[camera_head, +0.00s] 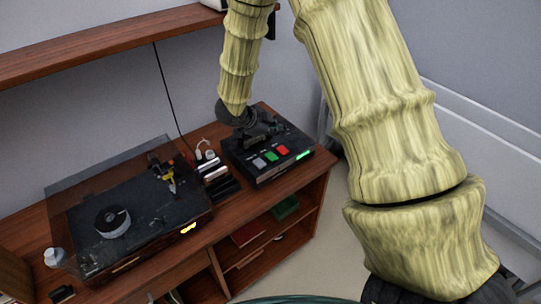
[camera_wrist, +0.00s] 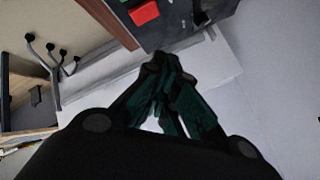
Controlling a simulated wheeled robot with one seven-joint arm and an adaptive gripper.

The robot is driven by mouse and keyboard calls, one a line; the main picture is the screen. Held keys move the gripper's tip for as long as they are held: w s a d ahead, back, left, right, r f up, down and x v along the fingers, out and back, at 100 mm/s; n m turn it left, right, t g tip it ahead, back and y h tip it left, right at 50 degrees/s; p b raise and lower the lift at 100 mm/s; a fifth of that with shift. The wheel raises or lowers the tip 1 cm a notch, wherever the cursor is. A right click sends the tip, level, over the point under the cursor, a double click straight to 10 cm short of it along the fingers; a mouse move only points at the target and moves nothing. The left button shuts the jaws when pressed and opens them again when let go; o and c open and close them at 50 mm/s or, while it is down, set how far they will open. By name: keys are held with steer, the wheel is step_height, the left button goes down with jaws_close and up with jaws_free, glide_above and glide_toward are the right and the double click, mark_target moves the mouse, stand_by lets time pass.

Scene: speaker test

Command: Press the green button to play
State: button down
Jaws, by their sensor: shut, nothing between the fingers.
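The black speaker box (camera_head: 272,172) sits at the right end of the wooden cabinet in the head view. On its top are a grey button (camera_head: 258,162), the green button (camera_head: 270,156) and a red button (camera_head: 282,151) in a row. A small green light shows on its front edge. My gripper (camera_head: 262,139) is shut and empty, over the back part of the box, behind the buttons; I cannot tell whether it touches. In the wrist view my shut fingertips (camera_wrist: 160,62) are beside the box edge, with the red button (camera_wrist: 145,13) beyond them.
A turntable (camera_head: 128,215) with a clear cover stands on the cabinet to the left. A small rack (camera_head: 218,183) stands between turntable and box. A wooden shelf (camera_head: 110,42) runs above. Lower shelves (camera_head: 265,235) hold a few items. The wall is behind.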

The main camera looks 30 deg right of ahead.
steer(key=shift+f, duration=0.2)
steer(key=b, duration=0.6)
glide_above(273, 157)
step_height(273, 157, down, 6)
steer(key=shift+s+f, duration=0.1)
steer(key=shift+f, duration=1.15)
steer(key=shift+f, duration=0.15)
steer(key=shift+f, duration=0.25)
steer(key=shift+f+b, duration=0.45)
steer(key=shift+f, duration=0.05)
stand_by(1.1)
steer(key=shift+r, duration=0.1)
steer(key=shift+r+p, duration=0.8)
steer(key=shift+r, duration=0.05)
steer(key=shift+r, duration=0.1)
